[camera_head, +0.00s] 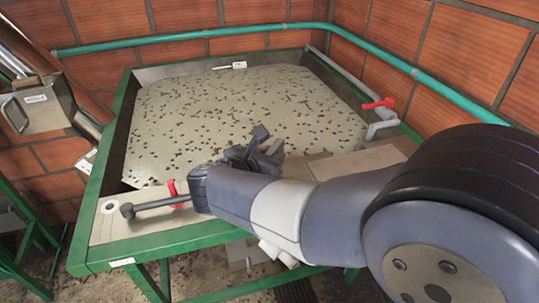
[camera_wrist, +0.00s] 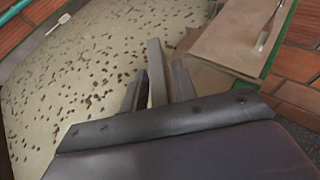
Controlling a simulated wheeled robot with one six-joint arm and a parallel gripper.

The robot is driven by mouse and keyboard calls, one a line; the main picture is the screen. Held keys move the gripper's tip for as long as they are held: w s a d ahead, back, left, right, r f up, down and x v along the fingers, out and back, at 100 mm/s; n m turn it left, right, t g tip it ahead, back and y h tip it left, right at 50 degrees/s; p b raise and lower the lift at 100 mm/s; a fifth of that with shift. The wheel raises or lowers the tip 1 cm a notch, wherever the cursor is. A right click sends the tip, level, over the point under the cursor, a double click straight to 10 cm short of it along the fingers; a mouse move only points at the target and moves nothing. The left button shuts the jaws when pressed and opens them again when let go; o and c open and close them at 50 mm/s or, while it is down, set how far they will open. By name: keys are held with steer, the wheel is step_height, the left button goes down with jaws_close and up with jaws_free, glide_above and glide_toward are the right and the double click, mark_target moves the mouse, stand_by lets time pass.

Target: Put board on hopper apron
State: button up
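The hopper is a wide green-framed bin (camera_head: 92,190) with a pale, dark-specked fill (camera_head: 230,110). A flat grey-tan apron (camera_head: 115,222) runs along its front; its left end has a round fitting. A flat tan panel (camera_head: 365,160) lies at the front right, and a tan panel (camera_wrist: 222,35) shows upper right in the wrist view. I cannot tell whether this panel is the board or part of the apron. My gripper (camera_head: 267,142) is over the hopper's front middle, its fingertips apart. It also shows in the wrist view (camera_wrist: 160,75). My arm hides the apron's middle.
A grey handle (camera_head: 155,204) with a red part is at the front left. A grey lever (camera_head: 382,128) with a red handle (camera_head: 379,103) stands at the right. A teal pipe (camera_head: 190,35) follows the brick walls. A metal box (camera_head: 38,105) is at the left.

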steer(key=shift+o, duration=0.8)
steer(key=shift+r, duration=0.25)
steer(key=shift+s+a, duration=0.2)
steer(key=shift+s, duration=0.1)
steer(key=b+v, duration=0.1)
steer(key=v, duration=1)
